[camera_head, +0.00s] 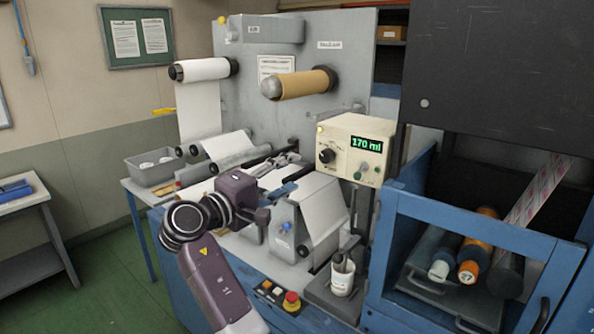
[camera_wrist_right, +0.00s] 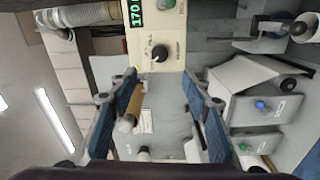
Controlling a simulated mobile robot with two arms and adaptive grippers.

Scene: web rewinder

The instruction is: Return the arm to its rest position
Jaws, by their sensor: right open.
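My right arm (camera_head: 215,285) rises from the bottom of the head view and bends at a dark round joint. My right gripper (camera_head: 283,182) points away from me over the web rewinder, to the left of the cream control box (camera_head: 343,176) that reads 170 ml. In the right wrist view, the two blue-padded fingers of this gripper (camera_wrist_right: 163,82) stand wide apart with nothing held between them. The control box also shows beyond the fingertips there (camera_wrist_right: 158,50). My left arm and gripper are not in view.
Below and right of the gripper are a grey sloped housing (camera_head: 306,222) and a white bottle (camera_head: 342,275). A red stop button (camera_head: 291,300) is on the front edge. A blue-framed bay (camera_head: 480,232) holds rolls at right. Upper rolls (camera_head: 300,84) stick out behind.

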